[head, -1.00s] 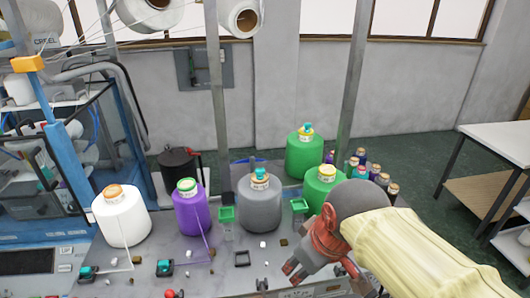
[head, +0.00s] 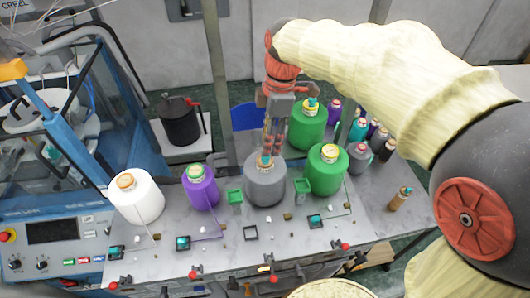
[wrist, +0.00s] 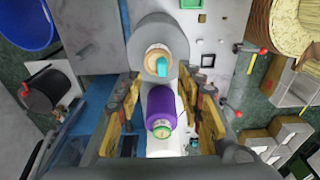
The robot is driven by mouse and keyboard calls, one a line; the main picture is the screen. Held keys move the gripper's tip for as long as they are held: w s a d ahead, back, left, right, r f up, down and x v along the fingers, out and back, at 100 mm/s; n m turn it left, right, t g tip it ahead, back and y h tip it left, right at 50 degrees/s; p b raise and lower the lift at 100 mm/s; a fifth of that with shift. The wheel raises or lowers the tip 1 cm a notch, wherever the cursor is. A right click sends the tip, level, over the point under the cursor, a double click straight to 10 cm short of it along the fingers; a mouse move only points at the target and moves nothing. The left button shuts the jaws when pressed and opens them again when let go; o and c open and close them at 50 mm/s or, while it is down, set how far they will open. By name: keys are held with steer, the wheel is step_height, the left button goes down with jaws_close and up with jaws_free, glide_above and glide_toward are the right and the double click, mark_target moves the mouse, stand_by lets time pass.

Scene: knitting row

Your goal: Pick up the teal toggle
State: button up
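A small teal piece (head: 265,160), likely the teal toggle, sits on top of the grey yarn cone (head: 265,186); it also shows in the wrist view (wrist: 162,68) on the cone's pale top. My gripper (head: 272,148) points down just above that cone. In the wrist view the two fingers (wrist: 163,92) stand wide apart with nothing held between them. The teal piece lies beyond the fingertips in that view, near the middle line. Other teal pieces show on the back green cone (head: 311,104) and on small black bases on the table, such as one near the front (head: 183,242).
A purple cone (head: 200,188) and a white cone (head: 136,198) stand left of the grey one. A green cone (head: 326,172) stands close on its right. Several small bottles and spools crowd the back right. Red-knobbed levers (head: 193,275) line the front edge.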

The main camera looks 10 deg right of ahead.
mark_target(265, 159)
steer(key=f, duration=0.3)
steer(key=f+p, duration=0.1)
steer(key=f, duration=0.1)
steer(key=shift+s+a+f, duration=0.2)
steer(key=shift+a+f, duration=0.1)
steer(key=shift+a, duration=0.1)
steer(key=c, duration=0.3)
steer(key=c, duration=0.4)
steer(key=shift+c, duration=1)
